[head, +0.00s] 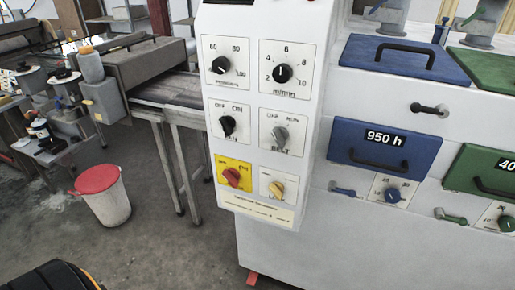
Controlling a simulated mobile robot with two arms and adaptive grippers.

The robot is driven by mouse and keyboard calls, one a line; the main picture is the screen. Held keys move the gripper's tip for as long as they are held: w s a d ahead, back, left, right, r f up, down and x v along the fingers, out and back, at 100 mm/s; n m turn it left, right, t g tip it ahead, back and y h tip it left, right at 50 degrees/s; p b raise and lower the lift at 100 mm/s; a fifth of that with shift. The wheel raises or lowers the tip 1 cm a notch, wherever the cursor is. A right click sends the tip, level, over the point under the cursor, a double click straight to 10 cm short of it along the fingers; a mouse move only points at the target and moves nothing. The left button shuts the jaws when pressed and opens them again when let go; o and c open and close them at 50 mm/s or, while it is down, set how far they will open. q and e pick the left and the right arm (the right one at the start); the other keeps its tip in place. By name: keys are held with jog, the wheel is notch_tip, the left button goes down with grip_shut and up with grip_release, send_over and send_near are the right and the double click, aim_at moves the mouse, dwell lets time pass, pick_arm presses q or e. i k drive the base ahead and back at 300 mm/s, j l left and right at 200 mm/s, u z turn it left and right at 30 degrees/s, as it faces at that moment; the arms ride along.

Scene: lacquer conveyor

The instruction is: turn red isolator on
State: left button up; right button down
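The red isolator (232,177) is a rotary knob on a yellow plate (246,180) at the lower left of the white control panel (247,128). Small markings stand at the plate's upper left and upper right, too small to read surely. The knob looks tilted, but I cannot tell which marking it points to. Nothing touches it. Neither of my grippers shows in the head view.
Beside the isolator is a yellow-cream knob (276,189). Above it are a black switch (228,125), a grey belt switch (280,134) and two black dials (220,65) (283,73). Blue drawers stand right. A red-lidded bin (103,203) stands left on open floor.

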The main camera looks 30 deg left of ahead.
aim_at(231, 175)
jog(key=u, duration=1.25)
